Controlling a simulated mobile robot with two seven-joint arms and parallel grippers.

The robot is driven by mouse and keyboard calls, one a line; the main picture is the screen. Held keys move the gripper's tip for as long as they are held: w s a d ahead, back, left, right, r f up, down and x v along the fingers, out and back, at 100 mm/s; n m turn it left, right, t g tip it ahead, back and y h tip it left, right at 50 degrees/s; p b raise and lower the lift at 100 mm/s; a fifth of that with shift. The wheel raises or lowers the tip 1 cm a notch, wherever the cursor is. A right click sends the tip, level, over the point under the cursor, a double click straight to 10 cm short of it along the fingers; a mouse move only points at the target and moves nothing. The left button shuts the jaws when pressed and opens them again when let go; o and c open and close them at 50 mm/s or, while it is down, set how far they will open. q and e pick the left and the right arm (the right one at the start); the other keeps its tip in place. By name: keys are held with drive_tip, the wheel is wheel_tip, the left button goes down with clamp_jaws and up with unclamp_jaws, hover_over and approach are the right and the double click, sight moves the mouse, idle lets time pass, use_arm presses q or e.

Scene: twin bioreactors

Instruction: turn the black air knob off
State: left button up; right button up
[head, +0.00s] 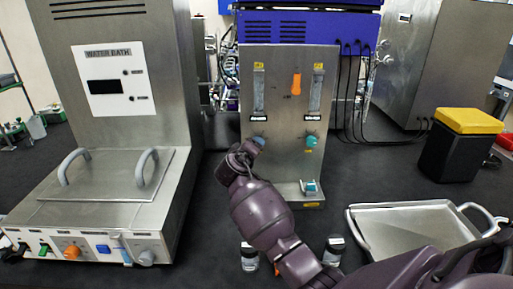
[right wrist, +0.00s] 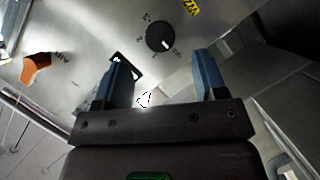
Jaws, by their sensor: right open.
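The black air knob (right wrist: 160,37) is round, with a small white pointer mark and printed scale marks around it, on the grey metal panel (head: 284,135). In the right wrist view it lies beyond and between the fingertips of my right gripper (right wrist: 161,68). The blue fingers are open, with a visible gap between them and nothing held. They look apart from the knob; exact depth is unclear. In the head view my right gripper (head: 256,143) is at the panel's lower left and hides the black knob. My left gripper is not in view.
A teal knob (head: 312,141) and an orange switch (head: 296,84) are on the same panel. A water bath (head: 110,200) stands at left. Small bottles (head: 249,256) stand below the arm. A metal tray (head: 375,207) and a black bin with yellow lid (head: 468,121) are at right.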

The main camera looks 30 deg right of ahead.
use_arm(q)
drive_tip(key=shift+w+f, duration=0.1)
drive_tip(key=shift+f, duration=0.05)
use_arm(e)
drive_tip(key=shift+v, duration=2.05)
